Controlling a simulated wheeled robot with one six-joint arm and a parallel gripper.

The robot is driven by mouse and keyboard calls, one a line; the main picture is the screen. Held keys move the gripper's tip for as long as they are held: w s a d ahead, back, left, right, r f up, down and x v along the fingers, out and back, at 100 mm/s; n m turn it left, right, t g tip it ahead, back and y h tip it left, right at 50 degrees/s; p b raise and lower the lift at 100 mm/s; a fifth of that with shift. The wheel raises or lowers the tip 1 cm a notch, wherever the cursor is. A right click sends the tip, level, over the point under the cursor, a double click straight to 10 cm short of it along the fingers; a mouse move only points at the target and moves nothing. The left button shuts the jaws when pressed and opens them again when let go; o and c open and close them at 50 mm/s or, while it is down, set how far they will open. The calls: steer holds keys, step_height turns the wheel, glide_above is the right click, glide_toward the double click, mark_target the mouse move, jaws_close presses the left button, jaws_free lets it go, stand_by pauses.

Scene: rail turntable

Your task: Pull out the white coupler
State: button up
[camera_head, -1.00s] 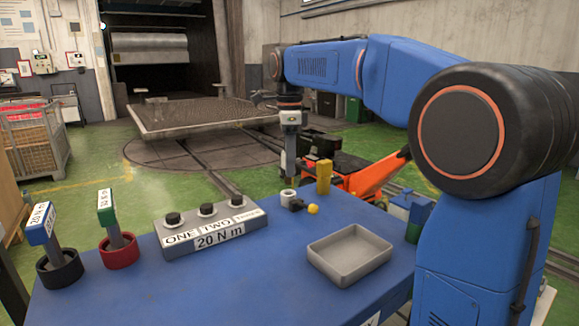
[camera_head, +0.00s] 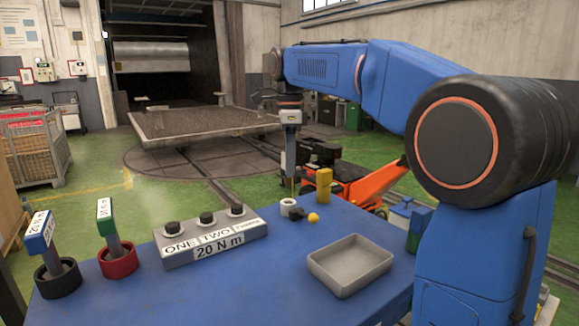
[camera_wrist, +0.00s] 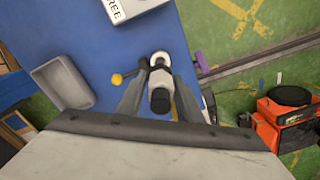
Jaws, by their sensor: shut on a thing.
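A white coupler ring (camera_head: 289,205) sits on the blue table near its far edge, beside a small black fitting and a yellow ball. My gripper (camera_head: 291,176) points straight down just above the ring. In the wrist view the white ring (camera_wrist: 160,58) shows just beyond my gripper's fingertips (camera_wrist: 159,84). The fingers are shut on a short grey piece with a black end (camera_wrist: 160,102). In the head view the held piece is mostly hidden, and a thin yellowish tip shows below the fingers. I cannot tell whether the held piece still touches the ring.
A grey tray (camera_head: 350,265) lies at the front right. A button box (camera_head: 211,238) and two tagged handles in black and red cups stand to the left. An orange machine (camera_head: 376,184) is behind the table.

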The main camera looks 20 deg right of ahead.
steer(key=shift+r, duration=2.05)
